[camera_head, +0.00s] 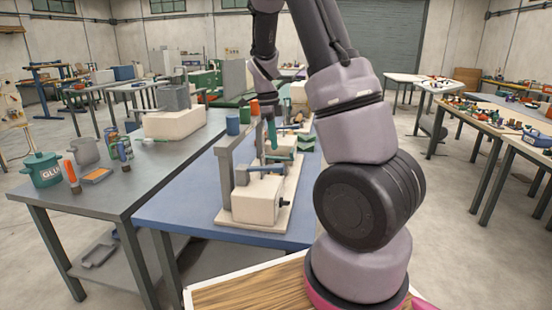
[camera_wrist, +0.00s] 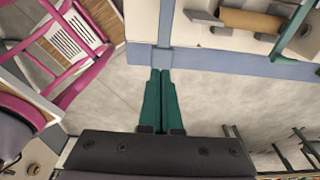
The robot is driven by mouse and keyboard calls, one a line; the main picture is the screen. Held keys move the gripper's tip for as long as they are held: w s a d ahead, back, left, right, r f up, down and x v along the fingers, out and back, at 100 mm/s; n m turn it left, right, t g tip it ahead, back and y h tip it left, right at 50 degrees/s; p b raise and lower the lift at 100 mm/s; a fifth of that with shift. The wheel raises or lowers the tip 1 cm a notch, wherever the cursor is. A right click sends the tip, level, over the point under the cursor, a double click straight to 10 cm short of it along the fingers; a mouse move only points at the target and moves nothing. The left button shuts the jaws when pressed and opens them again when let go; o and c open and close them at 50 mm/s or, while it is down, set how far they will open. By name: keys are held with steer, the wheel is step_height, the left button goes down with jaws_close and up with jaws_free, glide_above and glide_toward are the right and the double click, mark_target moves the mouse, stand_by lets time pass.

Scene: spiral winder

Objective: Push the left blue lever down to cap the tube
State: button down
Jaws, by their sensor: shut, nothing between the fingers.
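The winder (camera_head: 258,200) stands on the blue-topped table, a cream block on a cream base with a grey upright frame. A brown roll (camera_wrist: 250,20) lies on the cream base there. The tube's cap end is not clear.
A blue cylinder (camera_head: 232,122) and an orange one (camera_head: 254,108) top the frame. A grey table (camera_head: 130,175) at left holds a teal glue pot (camera_head: 42,169) and small items. A pink-framed piece (camera_wrist: 75,45) shows in the wrist view.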

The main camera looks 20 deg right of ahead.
mark_target(279, 166)
steer(key=f, duration=0.6)
steer(key=shift+s+d, duration=0.2)
steer(key=shift+d, duration=0.1)
steer(key=shift+s+d+f+t+y, duration=0.15)
steer(key=shift+d+f+t+y, duration=0.1)
steer(key=shift+f+y, duration=0.25)
steer(key=shift+s+d+f+t+y, duration=0.15)
steer(key=shift+f+t+y, duration=0.1)
steer(key=shift+f+y, duration=0.25)
steer(key=shift+f, duration=0.75)
steer(key=shift+s+d+f, duration=0.1)
steer(key=shift+s+f, duration=0.1)
